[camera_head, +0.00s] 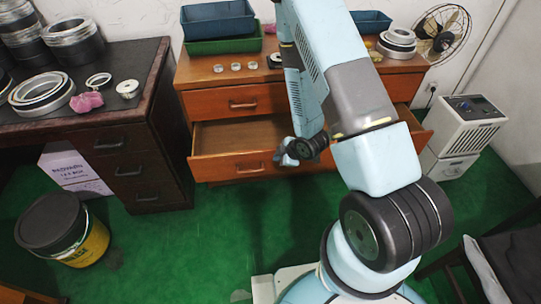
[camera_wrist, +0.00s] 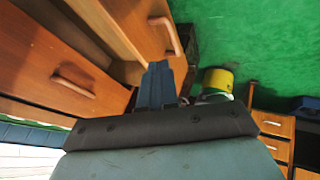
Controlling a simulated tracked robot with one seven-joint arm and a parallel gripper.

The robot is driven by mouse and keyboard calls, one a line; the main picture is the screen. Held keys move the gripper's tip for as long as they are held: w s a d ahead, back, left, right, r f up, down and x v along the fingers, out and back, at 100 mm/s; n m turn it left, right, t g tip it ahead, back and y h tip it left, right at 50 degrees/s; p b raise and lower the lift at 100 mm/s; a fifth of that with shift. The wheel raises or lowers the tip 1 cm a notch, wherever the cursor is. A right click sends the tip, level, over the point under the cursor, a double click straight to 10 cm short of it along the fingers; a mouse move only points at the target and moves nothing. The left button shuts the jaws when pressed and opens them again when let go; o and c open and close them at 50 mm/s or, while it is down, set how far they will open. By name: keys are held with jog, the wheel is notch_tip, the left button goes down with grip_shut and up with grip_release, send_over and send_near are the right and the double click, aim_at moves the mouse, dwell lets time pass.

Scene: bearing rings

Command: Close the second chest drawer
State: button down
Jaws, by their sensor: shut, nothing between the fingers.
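The wooden chest (camera_head: 204,78) stands at the back wall in the head view. Its top drawer (camera_head: 215,104) is flush with the body. The second drawer (camera_head: 216,167) below it is pulled out, and its empty inside shows. My gripper (camera_head: 288,156) is at this drawer's front, right of its left handle (camera_head: 249,167); whether it touches cannot be told. In the wrist view my gripper's fingers (camera_wrist: 157,82) are together and empty, beside a wooden drawer front (camera_wrist: 135,25) with a handle (camera_wrist: 167,34). My arm hides the right part of the drawer.
A dark desk (camera_head: 125,140) with metal rings stands close on the left. Trays (camera_head: 222,45) and small rings lie on the chest. A yellow bucket (camera_head: 88,243) is at lower left, a white heater unit (camera_head: 465,125) at right. Green floor before the drawer is clear.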

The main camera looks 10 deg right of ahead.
send_near(261, 157)
notch_tip(261, 157, down, 4)
jog(key=s+a, duration=0.2)
jog(key=w, duration=0.3)
jog(key=shift+d+r, duration=0.15)
jog(key=shift+w, duration=0.6)
